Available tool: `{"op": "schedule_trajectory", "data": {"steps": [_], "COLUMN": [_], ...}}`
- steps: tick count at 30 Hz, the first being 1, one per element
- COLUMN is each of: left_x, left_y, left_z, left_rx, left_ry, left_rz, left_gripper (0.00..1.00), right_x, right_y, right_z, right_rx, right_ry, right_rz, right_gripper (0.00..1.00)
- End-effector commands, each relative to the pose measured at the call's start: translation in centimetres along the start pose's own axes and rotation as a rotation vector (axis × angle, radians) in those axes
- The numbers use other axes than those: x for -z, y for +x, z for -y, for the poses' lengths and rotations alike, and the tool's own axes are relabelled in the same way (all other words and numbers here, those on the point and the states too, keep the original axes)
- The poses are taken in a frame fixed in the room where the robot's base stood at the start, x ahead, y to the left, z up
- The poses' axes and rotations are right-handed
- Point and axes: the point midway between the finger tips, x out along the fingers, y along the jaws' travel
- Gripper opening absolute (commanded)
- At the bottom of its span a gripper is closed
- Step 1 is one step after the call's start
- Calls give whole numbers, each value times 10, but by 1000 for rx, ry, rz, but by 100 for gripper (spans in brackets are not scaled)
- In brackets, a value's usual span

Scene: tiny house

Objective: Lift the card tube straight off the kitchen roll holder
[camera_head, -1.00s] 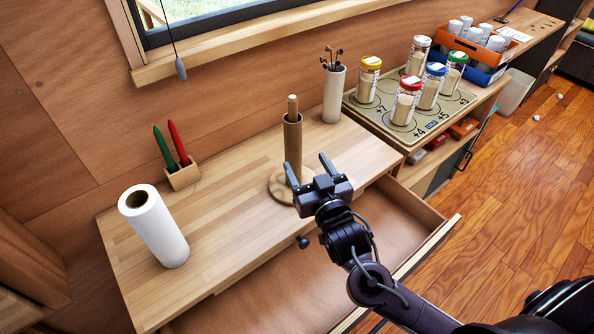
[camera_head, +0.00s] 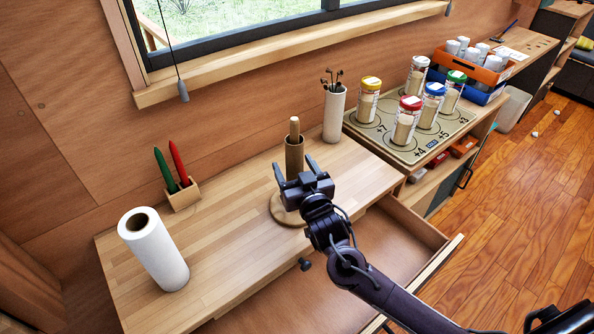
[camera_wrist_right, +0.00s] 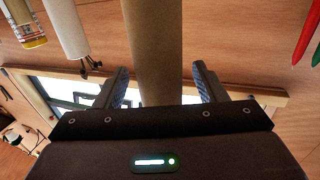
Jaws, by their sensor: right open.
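The brown card tube (camera_head: 293,155) stands upright around the wooden post of the kitchen roll holder; the post's pale tip (camera_head: 294,127) shows above it. The holder's round base (camera_head: 281,209) rests on the wooden desk. My right gripper (camera_head: 296,168) is open at the tube, its fingers spread to either side in the head view. In the right wrist view the tube (camera_wrist_right: 153,45) runs between the two fingers (camera_wrist_right: 160,85) with a gap on each side. The gripper hides the tube's lower part in the head view. My left gripper is not in view.
A white paper roll (camera_head: 153,250) stands at the desk's left. A pen block (camera_head: 182,194) and a white cup of dark sticks (camera_head: 334,115) stand along the back. Lidded jars (camera_head: 407,122) stand on a board at right. An open drawer (camera_head: 390,245) juts out in front.

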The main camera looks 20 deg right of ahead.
Motion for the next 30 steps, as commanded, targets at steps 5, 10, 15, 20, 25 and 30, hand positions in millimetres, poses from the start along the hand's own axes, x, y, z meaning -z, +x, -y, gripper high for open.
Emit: {"op": "schedule_trajectory", "data": {"steps": [5, 10, 15, 20, 25, 30], "left_x": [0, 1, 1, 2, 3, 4], "left_y": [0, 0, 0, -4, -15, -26], "left_z": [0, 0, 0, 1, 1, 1], "left_rx": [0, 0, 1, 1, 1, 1], "left_ry": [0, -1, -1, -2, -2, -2], "left_rz": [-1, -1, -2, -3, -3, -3], "left_gripper": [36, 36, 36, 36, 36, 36], "right_x": [0, 0, 0, 4, 16, 28], "right_y": [0, 0, 0, 0, 0, 0], "right_z": [0, 0, 0, 0, 0, 0], "right_rx": [0, 0, 0, 0, 1, 1], "right_ry": [0, 0, 0, 0, 0, 0], "right_rz": [0, 0, 0, 0, 0, 1], "right_gripper": [58, 36, 17, 17, 17, 17]}}
